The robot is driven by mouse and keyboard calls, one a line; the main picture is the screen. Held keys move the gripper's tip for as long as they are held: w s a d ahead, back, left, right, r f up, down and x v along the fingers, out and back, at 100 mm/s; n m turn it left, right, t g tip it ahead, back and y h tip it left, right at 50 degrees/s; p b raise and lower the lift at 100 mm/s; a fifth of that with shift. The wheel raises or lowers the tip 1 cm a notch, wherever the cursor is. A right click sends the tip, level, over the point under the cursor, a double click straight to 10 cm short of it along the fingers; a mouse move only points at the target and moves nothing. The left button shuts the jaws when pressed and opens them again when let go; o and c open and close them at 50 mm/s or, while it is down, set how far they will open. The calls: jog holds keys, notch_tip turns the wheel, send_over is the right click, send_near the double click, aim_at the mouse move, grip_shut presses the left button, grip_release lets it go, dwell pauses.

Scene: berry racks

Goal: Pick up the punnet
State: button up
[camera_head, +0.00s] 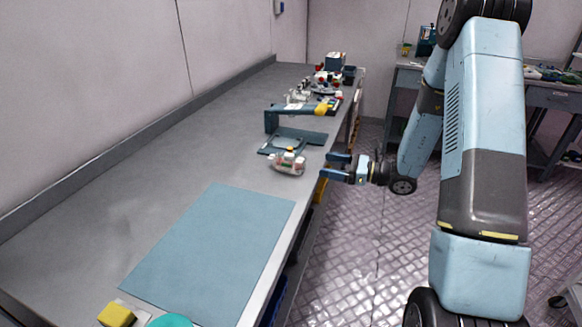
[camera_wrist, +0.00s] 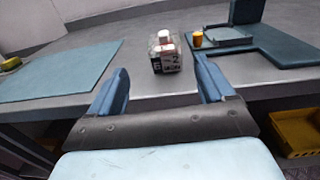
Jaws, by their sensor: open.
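The punnet (camera_head: 288,163) is a small clear box with red and white showing in it, standing on the grey bench near its front edge. It also shows in the wrist view (camera_wrist: 166,57), upright, beyond and between my fingers. My gripper (camera_head: 334,166) is open and empty, just off the bench's front edge, to the right of the punnet. In the wrist view its two blue fingers (camera_wrist: 160,88) are spread wide and apart from the punnet.
A flat blue mat (camera_head: 215,250) lies on the bench. Several small items crowd the far end. A yellow sponge (camera_head: 117,315) lies in front; a yellow bin (camera_wrist: 298,132) sits below the bench.

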aim_at(294, 157)
jog(key=x, duration=0.8)
jog(key=shift+w+a+f, duration=0.1)
jog(key=shift+w+f, duration=0.05)
jog(key=shift+w, duration=0.2)
jog(key=shift+x, duration=2.65)
jog(key=shift+r, duration=0.25)
jog(key=shift+c, duration=0.5)
jog(key=c, duration=0.8)
jog(key=shift+r, duration=0.1)
jog(key=shift+c, duration=0.2)
